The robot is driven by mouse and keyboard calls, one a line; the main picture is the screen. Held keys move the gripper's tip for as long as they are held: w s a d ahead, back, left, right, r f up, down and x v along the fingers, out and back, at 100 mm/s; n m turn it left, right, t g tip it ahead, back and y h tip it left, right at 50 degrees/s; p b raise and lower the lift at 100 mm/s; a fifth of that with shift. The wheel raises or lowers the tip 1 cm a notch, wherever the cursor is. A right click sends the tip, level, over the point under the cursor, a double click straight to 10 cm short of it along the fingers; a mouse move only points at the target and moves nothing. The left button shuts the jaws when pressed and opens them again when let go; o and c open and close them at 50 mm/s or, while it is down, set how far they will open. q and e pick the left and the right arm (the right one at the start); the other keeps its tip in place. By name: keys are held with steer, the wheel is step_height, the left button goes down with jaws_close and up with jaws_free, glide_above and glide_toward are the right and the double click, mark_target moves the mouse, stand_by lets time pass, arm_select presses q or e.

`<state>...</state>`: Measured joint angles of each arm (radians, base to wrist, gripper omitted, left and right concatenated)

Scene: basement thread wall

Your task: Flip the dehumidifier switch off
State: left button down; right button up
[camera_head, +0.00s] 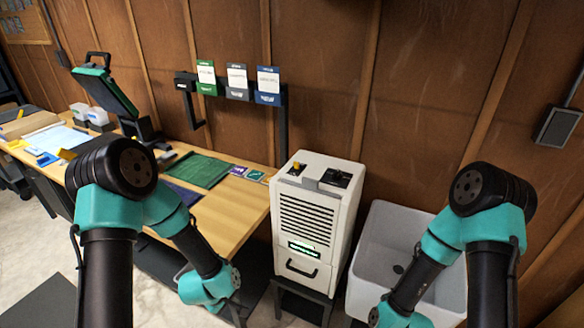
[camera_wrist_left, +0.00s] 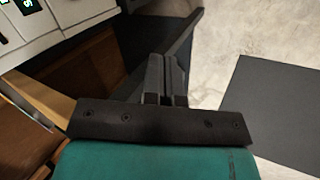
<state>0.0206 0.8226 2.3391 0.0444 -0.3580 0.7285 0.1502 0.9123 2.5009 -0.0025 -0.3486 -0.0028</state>
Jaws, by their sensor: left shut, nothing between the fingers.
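The dehumidifier (camera_head: 310,215) is a white upright cabinet with a slatted front, a lit green display and a dark handle. On its top are a small yellow part (camera_head: 296,167) and a black panel with a dark knob (camera_head: 337,178). I cannot tell which part is the switch or its position. My left gripper (camera_wrist_left: 167,65) is shut and empty, low and left of the dehumidifier, apart from it. In the left wrist view the dehumidifier (camera_wrist_left: 75,15) shows only partly, at top left. My right arm reaches down past the bottom edge; its gripper is out of view.
A wooden workbench (camera_head: 240,200) with a green mat (camera_head: 197,170) stands left of the dehumidifier. A pale sink (camera_head: 385,235) stands at its right. Tags (camera_head: 237,80) hang from a dark rail on the wall behind. The space above the dehumidifier's top is clear.

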arm_select(q)
steer(key=w+d+r+n+t, duration=0.2)
steer(key=w+d+r+n, duration=0.1)
steer(key=w+r+n, duration=0.5)
steer(key=n+t+h, duration=0.2)
steer(key=n+t, duration=0.4)
steer(key=n, duration=0.7)
glide_toward(287, 182)
step_height(287, 182, up, 3)
steer(key=shift+w+d, duration=0.15)
steer(key=x, duration=0.9)
steer(key=shift+w+f, duration=0.15)
steer(key=shift+f, duration=0.1)
steer(key=w, duration=0.1)
steer(key=w+d, duration=0.1)
steer(key=shift+w+d+r, duration=0.1)
steer(key=shift+w+r, duration=0.25)
steer(key=shift+w+d+r, duration=0.25)
steer(key=shift+w+d, duration=0.05)
steer(key=shift+w, duration=0.3)
steer(key=shift+a, duration=0.1)
